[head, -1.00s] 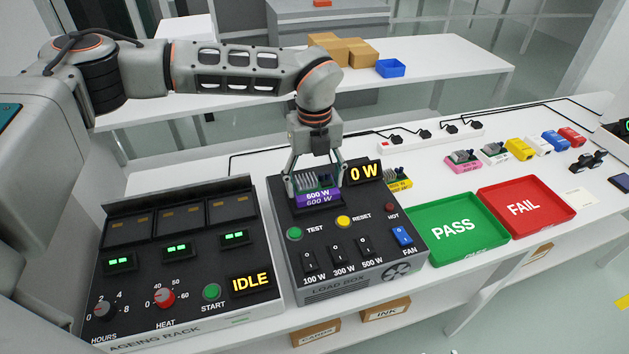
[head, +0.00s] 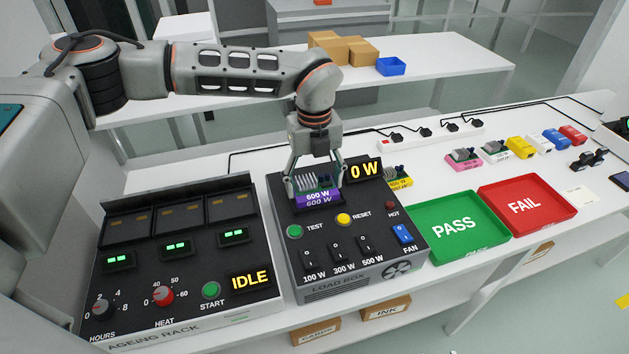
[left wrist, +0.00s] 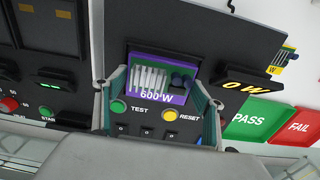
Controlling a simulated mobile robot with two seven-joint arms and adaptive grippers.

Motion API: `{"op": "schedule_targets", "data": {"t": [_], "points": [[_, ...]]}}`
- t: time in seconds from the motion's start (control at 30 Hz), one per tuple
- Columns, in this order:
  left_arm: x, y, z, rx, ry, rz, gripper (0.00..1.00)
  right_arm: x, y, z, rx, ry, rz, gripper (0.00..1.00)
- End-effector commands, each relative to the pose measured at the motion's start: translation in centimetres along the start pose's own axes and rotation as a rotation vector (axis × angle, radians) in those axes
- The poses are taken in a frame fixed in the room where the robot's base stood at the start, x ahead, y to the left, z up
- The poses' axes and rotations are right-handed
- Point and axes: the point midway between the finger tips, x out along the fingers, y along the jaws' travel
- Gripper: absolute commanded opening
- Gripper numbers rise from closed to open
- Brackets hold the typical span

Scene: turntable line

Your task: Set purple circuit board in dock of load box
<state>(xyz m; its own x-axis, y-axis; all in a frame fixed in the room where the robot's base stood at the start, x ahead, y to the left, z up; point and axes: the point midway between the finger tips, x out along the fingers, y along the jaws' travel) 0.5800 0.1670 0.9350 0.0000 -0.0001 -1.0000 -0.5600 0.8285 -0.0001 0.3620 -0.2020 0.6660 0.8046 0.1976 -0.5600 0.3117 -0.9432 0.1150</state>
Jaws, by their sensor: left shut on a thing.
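The purple circuit board (head: 318,197), marked 600 W, sits at the dock in the upper part of the load box (head: 350,276). It also shows in the left wrist view (left wrist: 160,94), with grey fins and dark parts on it. My left gripper (head: 315,188) points down and is shut on the board, one finger at each side. In the left wrist view the dark dock frame (left wrist: 133,52) surrounds the board. I cannot tell whether the board is fully seated. The load box display (head: 365,171) reads 0 W. My right gripper is not in view.
The ageing rack (head: 180,320), showing IDLE, stands left of the load box. Green PASS tray (head: 455,252) and red FAIL tray (head: 555,212) lie to the right. A yellow board (head: 400,183) stands close behind the load box. Several coloured boards and a power strip (head: 400,143) are farther back.

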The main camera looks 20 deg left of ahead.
Motion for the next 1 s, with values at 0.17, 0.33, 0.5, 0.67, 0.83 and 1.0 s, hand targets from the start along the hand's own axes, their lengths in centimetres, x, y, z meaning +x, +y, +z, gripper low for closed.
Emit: {"op": "schedule_targets", "data": {"t": [0.17, 0.33, 0.5, 0.67, 0.83, 1.0], "points": [[0.05, -0.02, 0.02, 0.0, 0.0, -0.001, 0.42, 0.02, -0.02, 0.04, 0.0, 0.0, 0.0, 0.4], [0.04, -0.02, 0.03, 0.0, -0.001, -0.001, 0.42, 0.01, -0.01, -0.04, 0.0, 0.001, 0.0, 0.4], [0.06, -0.02, 0.03, 0.0, -0.001, -0.001, 0.42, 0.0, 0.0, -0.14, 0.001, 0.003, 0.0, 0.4], [0.24, -0.02, 0.02, 0.0, 0.0, -0.001, 0.42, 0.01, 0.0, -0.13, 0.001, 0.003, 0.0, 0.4], [0.24, -0.03, 0.03, 0.0, 0.0, -0.001, 0.42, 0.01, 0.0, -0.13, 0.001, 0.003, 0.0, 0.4], [0.23, -0.03, 0.03, 0.0, -0.001, -0.001, 0.72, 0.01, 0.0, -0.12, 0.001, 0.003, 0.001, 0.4]]}}
